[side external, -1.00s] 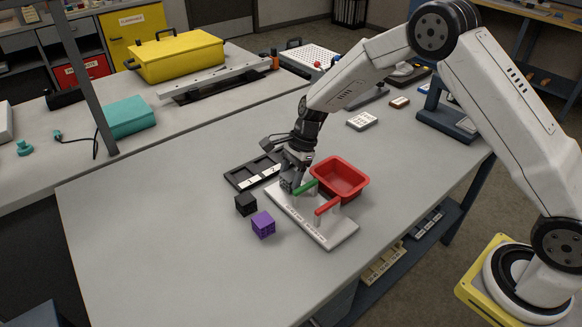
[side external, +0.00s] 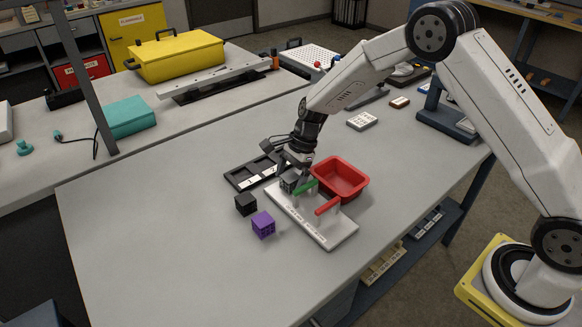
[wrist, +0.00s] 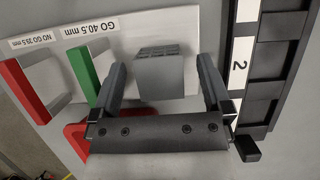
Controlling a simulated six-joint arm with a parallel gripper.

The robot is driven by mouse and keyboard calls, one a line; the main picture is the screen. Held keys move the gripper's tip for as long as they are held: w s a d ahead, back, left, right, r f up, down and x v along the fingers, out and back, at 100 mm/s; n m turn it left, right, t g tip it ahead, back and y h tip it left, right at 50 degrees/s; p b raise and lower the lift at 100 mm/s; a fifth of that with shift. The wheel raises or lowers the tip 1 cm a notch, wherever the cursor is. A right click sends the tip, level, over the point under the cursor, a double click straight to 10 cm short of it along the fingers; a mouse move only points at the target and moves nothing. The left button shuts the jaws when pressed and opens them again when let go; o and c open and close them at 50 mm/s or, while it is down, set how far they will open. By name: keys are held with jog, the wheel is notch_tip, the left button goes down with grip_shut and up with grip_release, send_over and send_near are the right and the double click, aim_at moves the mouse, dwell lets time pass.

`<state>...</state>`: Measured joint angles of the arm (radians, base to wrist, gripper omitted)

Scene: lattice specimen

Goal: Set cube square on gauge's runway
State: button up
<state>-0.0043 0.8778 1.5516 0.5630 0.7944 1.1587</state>
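A grey cube (wrist: 160,75) sits on the white gauge plate (side external: 325,228), beside the green bar marked GO 40.5 mm (wrist: 88,76). In the side view the cube (side external: 288,186) is partly hidden under my gripper (side external: 292,176). In the wrist view my gripper (wrist: 160,66) is open, one finger on each side of the cube, with gaps visible on both sides. The cube looks roughly in line with the plate; I cannot tell whether it is exactly square. The red NO GO bar (wrist: 24,90) stands beyond the green one.
A red bin (side external: 341,178) stands close behind the gauge. A black numbered rack (side external: 250,172) lies beside it. A black cube (side external: 246,204) and a purple cube (side external: 263,225) stand on the table in front. The table's left side is clear.

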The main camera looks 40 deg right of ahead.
aim_at(290, 176)
jog(key=shift+r, duration=0.15)
dwell(0.4)
jog(key=shift+r, duration=2.35)
jog(key=shift+v, duration=3.95)
